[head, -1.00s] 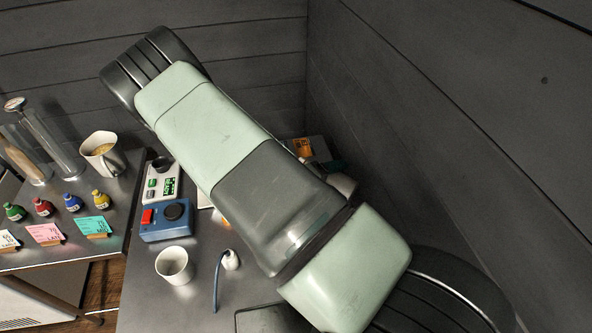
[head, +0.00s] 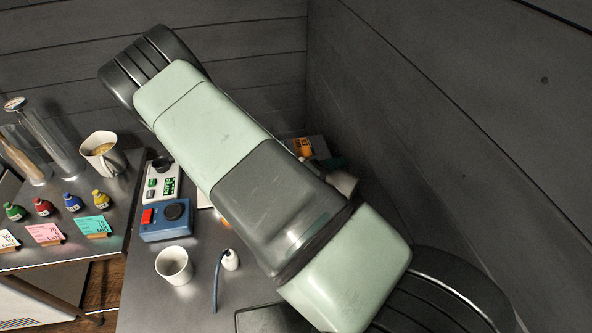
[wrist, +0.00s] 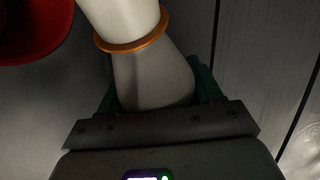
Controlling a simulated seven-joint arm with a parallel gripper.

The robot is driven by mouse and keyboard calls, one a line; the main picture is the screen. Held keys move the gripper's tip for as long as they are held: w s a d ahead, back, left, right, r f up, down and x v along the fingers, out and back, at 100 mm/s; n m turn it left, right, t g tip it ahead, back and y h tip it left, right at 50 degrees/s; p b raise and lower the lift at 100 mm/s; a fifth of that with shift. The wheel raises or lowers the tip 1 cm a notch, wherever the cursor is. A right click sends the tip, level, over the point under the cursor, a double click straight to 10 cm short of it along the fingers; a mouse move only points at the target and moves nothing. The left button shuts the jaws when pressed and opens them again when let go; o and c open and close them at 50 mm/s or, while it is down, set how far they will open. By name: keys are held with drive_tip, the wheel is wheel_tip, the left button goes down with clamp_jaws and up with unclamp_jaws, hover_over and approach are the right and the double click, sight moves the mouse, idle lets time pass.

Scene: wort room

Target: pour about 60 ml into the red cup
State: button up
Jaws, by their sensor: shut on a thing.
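In the wrist view, my gripper (wrist: 152,92) is shut on a pale vessel (wrist: 150,72) with an orange ring around it. The vessel leans a little in the picture, and its upper end runs out of frame. The red cup (wrist: 30,28) is at the top left of the wrist view, cut off by the frame, left of the vessel and apart from it in the picture. In the head view my arm hides the red cup; part of a pale thing (head: 344,184), probably the held vessel, shows beyond it. No liquid stream is visible.
A white cup (head: 173,266) stands on the bench near a blue device (head: 166,221) and a small white bottle (head: 231,260) with a tube. A pitcher (head: 103,153) and several small coloured bottles stand on the left table. Dark walls close in behind and at right.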

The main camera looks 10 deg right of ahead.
drive_tip(key=shift+s+d+r, duration=0.1)
drive_tip(key=shift+s+d, duration=0.05)
idle(0.3)
drive_tip(key=shift+r+n, duration=0.4)
idle(0.4)
drive_tip(key=shift+s+d, duration=0.25)
drive_tip(key=shift+r+h, duration=0.25)
drive_tip(key=shift+h, duration=0.05)
idle(0.5)
drive_tip(key=shift+f, duration=0.1)
wheel_tip(320, 180, down, 3)
drive_tip(key=shift+s+r+m+y, duration=0.1)
drive_tip(key=shift+s+m+y, duration=0.05)
drive_tip(key=shift+m+y, duration=0.8)
drive_tip(key=shift+s+d+f+m, duration=0.15)
drive_tip(key=shift+f+m, duration=0.4)
drive_tip(key=shift+m, duration=0.1)
drive_tip(key=shift+f+t, duration=0.1)
drive_tip(key=shift+t, duration=0.2)
idle(0.6)
